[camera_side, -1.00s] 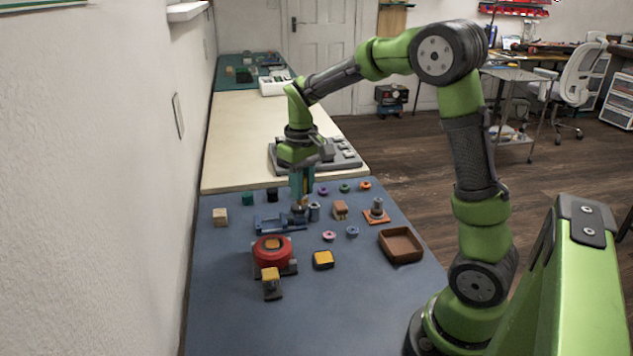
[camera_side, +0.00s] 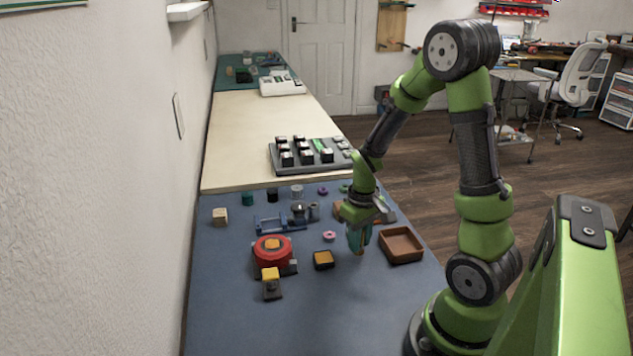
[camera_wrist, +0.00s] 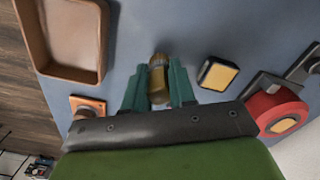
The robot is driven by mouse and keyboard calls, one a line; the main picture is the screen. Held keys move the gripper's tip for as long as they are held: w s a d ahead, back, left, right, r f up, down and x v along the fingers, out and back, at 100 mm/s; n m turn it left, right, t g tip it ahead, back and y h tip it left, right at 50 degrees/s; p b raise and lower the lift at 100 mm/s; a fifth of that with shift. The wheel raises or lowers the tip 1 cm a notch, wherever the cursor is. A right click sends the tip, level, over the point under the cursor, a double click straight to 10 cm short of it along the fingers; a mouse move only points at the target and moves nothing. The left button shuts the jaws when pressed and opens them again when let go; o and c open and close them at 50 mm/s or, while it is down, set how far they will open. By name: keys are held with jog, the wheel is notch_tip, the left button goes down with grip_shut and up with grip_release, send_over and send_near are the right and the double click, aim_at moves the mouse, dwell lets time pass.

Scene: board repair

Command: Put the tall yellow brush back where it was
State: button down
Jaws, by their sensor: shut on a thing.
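My gripper (camera_side: 357,248) points down over the blue mat (camera_side: 330,320), left of the brown tray. In the wrist view its teal fingers (camera_wrist: 156,88) are shut on a yellow-brown cylinder (camera_wrist: 158,75) with a darker end. It looks like the yellow brush; I cannot make out bristles. Its tip (camera_side: 360,252) shows just below the fingers in the side view. The fingers hide most of its length, and I cannot tell how far it is above the mat.
The brown tray (camera_side: 402,245) is close on the right. A yellow-topped block (camera_side: 323,260) and a red round device (camera_side: 273,252) lie left. A blue fixture (camera_side: 280,224) and several small parts stand behind. The front of the mat is clear.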

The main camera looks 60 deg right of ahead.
jog(key=shift+f, duration=0.6)
jog(key=c, duration=0.9)
grip_release()
jog(key=shift+f, duration=0.1)
notch_tip(320, 180, up, 12)
jog(key=shift+f, duration=0.15)
jog(key=shift+w+a+r, duration=0.1)
jog(key=shift+a+r, duration=0.05)
jog(key=shift+r, duration=0.2)
jog(key=s+a+r+t, duration=0.1)
jog(key=a+r+t, duration=0.1)
jog(key=a, duration=0.3)
jog(key=a+r+t+y, duration=0.1)
jog(key=a+r+t, duration=0.1)
jog(key=a+r, duration=0.3)
jog(key=s+a+r+t+y, duration=0.1)
jog(key=a+r+t, duration=0.2)
jog(key=a, duration=0.4)
jog(key=shift+s+r, duration=0.25)
jog(key=shift+s, duration=0.1)
